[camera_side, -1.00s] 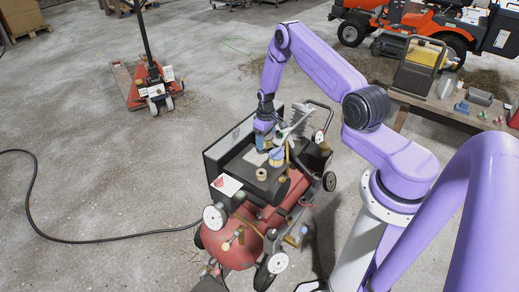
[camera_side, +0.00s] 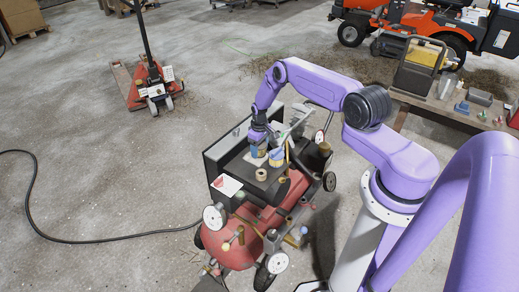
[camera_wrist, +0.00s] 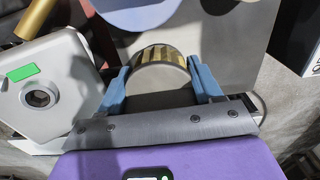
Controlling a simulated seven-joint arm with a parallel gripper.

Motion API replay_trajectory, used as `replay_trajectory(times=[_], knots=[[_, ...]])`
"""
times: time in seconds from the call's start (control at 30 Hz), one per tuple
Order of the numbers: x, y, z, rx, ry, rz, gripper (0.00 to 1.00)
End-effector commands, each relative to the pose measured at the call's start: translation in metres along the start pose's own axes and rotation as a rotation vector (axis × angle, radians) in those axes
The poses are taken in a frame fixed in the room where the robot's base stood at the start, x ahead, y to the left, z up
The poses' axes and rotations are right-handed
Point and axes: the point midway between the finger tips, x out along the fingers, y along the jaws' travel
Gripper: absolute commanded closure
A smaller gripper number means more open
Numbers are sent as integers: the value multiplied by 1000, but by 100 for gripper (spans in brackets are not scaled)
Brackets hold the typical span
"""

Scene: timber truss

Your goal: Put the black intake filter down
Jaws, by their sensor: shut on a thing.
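My gripper (camera_side: 258,145) is low over the dark work surface (camera_side: 246,180) on top of the red machine. In the wrist view my gripper (camera_wrist: 158,72) has its two blue fingers on either side of a round, dark-grey filter (camera_wrist: 158,80) with a gold pleated band (camera_wrist: 160,54). It is shut on the filter. In the side view the fingers and the clutter hide the filter. Whether its underside touches the surface cannot be told.
A tape roll (camera_side: 261,174), a white card (camera_side: 227,186) and a blue-and-yellow item (camera_side: 277,158) crowd the surface. The wrist view shows a pale housing with a green label (camera_wrist: 38,88) at left and a black box (camera_wrist: 293,40) at right. A bench (camera_side: 432,108) stands farther back.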

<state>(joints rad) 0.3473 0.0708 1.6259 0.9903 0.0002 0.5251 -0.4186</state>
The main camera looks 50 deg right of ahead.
Motion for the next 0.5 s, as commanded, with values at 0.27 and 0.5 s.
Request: replay_trajectory(times=[0.27,0.5], knots=[[5,0,0,0,1,0,100],[9,0,0,0,0,0,32]])
